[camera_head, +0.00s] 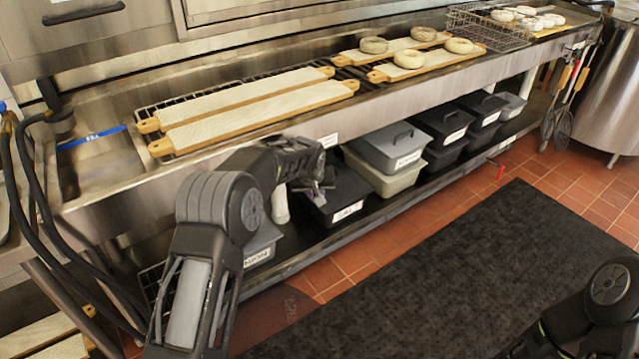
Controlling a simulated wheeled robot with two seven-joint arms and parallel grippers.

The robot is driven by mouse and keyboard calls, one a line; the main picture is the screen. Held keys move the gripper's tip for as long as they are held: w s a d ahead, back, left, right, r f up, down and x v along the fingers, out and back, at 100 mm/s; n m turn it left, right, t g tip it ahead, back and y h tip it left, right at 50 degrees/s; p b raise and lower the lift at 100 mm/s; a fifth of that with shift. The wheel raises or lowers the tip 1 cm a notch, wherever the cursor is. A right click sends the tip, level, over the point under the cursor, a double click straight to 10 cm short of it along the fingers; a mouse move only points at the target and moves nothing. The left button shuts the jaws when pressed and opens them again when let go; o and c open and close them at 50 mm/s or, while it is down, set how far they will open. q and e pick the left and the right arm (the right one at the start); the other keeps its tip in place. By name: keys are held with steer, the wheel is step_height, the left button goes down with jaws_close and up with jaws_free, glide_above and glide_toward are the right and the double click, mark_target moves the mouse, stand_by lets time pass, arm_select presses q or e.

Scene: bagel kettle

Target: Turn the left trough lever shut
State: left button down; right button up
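The steel trough (400,108) runs along the wall with a shelf below it. My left arm comes in from the left, and my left gripper (318,182) is at the trough's front, just below its front edge. I cannot tell whether its fingers are open or shut. A pale vertical pipe (280,205) shows just left of the gripper. The left trough lever does not show clearly; it may be hidden by my gripper. A small red handle (500,172) shows farther right below the shelf edge. My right arm is at the lower right, with its gripper out of view.
Long boards (255,112) lie on the trough, with bagels (409,59) on boards farther right and a wire basket (490,27). Lidded bins (390,150) fill the shelf below. A black mat (470,260) covers open floor. Black hoses (40,215) hang at left.

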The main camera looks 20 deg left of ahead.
arm_select(q)
steer(key=shift+s+a+g+y+p, duration=0.2)
steer(key=shift+s+g+y+p, duration=0.15)
steer(key=shift+g+p, duration=0.2)
steer(key=shift+f, duration=0.1)
steer(key=c, duration=1.4)
jaws_free()
steer(key=shift+w, duration=0.1)
steer(key=v, duration=0.7)
steer(key=shift+r, duration=0.35)
steer(key=shift+d, duration=0.1)
